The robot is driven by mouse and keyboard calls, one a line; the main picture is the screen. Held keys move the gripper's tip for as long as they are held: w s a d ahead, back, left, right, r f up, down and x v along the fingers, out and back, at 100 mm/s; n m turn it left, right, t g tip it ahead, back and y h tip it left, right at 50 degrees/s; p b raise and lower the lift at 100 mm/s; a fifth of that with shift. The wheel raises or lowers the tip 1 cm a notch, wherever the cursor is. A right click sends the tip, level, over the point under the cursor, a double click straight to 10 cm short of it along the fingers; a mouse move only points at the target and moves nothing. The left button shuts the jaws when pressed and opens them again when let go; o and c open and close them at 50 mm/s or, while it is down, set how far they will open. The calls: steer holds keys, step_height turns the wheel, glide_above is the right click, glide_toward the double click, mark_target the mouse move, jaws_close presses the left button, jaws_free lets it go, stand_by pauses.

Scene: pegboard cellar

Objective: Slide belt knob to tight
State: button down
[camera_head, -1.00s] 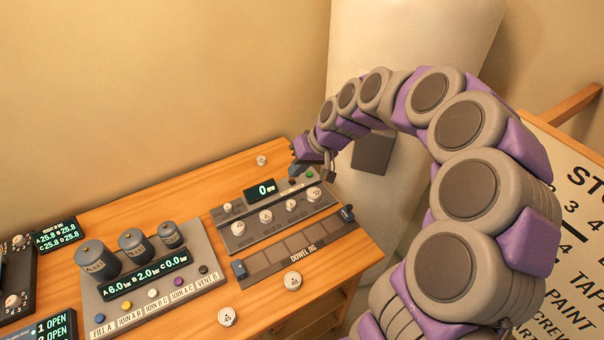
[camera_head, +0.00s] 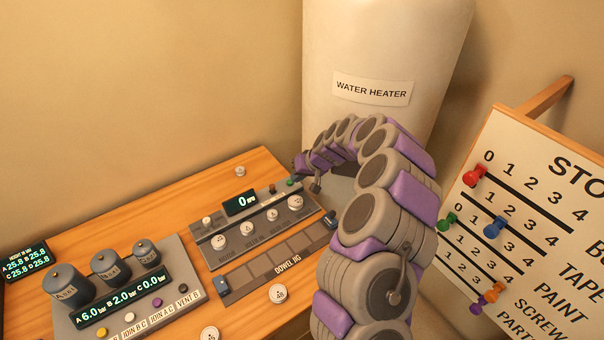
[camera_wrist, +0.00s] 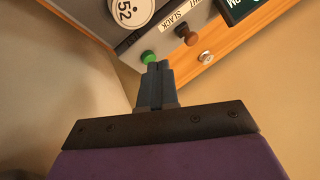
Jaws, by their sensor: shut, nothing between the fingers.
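The machine panel (camera_head: 258,228) on the bench has a 0 RPM display. At its back edge is a small dark brown knob (camera_head: 272,188), which I take for the belt knob. In the wrist view this brown knob (camera_wrist: 186,33) stands beside a label strip (camera_wrist: 180,18) reading SLACK, with the end of another word. A green button (camera_wrist: 148,57) sits just past my fingertips. My gripper (camera_wrist: 155,68) is shut and empty, apart from the brown knob. In the head view my gripper (camera_head: 298,170) is small and partly hidden at the panel's back right corner.
Several white round knobs line the panel front. The dowel jig (camera_head: 285,262) lies in front of it. A canister unit (camera_head: 150,300) stands at the left. The water heater (camera_head: 385,50) rises behind my arm, and a pegged board (camera_head: 540,190) stands at the right.

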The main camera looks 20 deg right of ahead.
mark_target(274, 198)
steer(key=x, duration=0.3)
steer(key=shift+f+b, duration=0.35)
steer(key=shift+b, duration=0.05)
steer(key=shift+w+a, duration=0.25)
steer(key=shift+a, duration=0.75)
steer(key=shift+w+a+f, duration=0.1)
steer(key=shift+a+f, duration=0.05)
steer(key=shift+a, duration=0.8)
steer(key=shift+s+a, duration=0.3)
steer(key=shift+a, duration=0.55)
steer(key=shift+s+a, duration=0.3)
steer(key=shift+a, duration=0.5)
steer(key=shift+d, duration=0.1)
